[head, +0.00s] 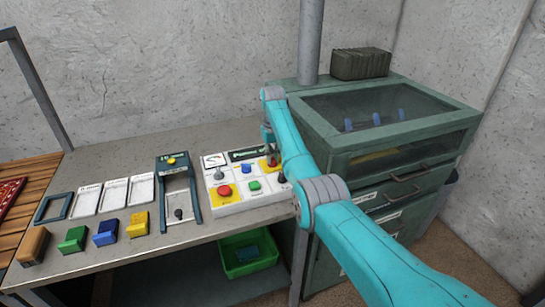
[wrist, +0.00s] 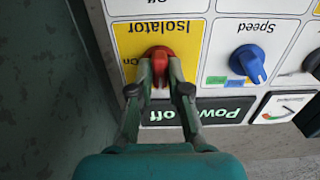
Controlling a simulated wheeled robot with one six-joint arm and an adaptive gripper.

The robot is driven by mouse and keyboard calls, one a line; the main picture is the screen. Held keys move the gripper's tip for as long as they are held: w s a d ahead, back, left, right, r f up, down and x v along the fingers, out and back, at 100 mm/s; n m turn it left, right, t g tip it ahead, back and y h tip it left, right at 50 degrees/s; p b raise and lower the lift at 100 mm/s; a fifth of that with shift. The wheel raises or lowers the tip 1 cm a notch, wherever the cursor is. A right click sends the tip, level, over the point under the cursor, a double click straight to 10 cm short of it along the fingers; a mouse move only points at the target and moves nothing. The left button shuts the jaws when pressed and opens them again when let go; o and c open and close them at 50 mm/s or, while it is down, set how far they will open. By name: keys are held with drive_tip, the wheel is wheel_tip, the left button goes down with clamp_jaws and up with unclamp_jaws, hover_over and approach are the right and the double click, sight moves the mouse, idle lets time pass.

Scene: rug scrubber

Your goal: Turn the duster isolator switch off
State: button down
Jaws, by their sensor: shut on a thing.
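The isolator switch is a red rotary knob (wrist: 158,53) on a yellow plate (wrist: 185,35) labelled "Isolator", upside down in the wrist view. My gripper (wrist: 160,78) is shut on this knob, with one finger on either side of it. An "On" mark shows beside the knob; the fingers hide part of the knob, and I cannot tell exactly where its handle points. A dark display (wrist: 218,112) on the same panel reads "Power off". In the head view the knob is at the back right of the white control panel (head: 240,205), largely hidden by my arm.
A blue speed knob (wrist: 247,62) and a gauge (wrist: 285,107) are beside the isolator. A red button (head: 225,191) and a green button (head: 254,185) are on the panel. A green cabinet (head: 460,118) stands close on the right. Colored blocks and a framed tray (head: 178,200) lie to the left.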

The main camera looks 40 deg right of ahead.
sight(273, 158)
idle(0.5)
drive_tip(key=c, duration=1.1)
unclamp_jaws()
wheel_tip(273, 158, up, 12)
drive_tip(key=shift+r, duration=0.1)
